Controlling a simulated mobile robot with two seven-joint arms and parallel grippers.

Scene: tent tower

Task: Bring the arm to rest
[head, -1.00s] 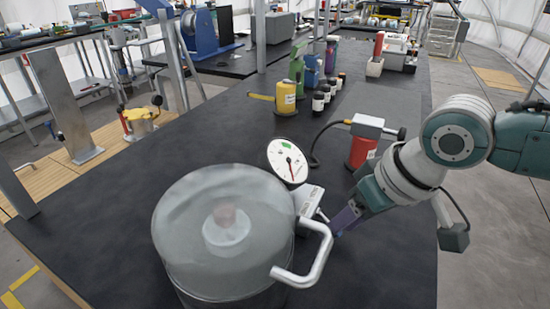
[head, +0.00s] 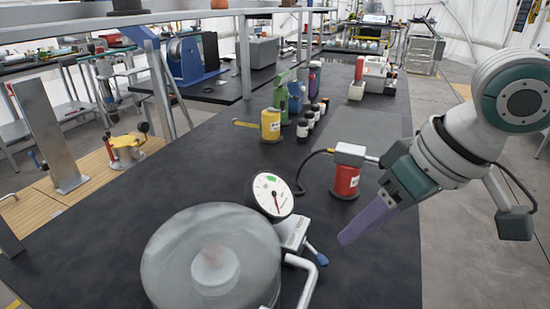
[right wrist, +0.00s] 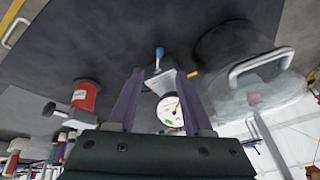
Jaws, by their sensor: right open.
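My right arm (head: 455,145) comes in from the right in the head view. Its right gripper (head: 346,238) points down and left above the dark table (head: 370,268), to the right of the dial gauge (head: 271,195). In the right wrist view its two purple fingers (right wrist: 157,78) are spread apart with nothing held between them. The gauge and a blue-tipped lever (right wrist: 159,54) show beyond the fingers there, apart from them. My left gripper is in neither view.
A clear-domed pot (head: 210,250) with a metal handle (head: 305,285) stands at the front. A red canister (head: 345,180) stands behind my right gripper. A yellow bottle (head: 270,125) and several small jars are farther back. The table's front right is clear.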

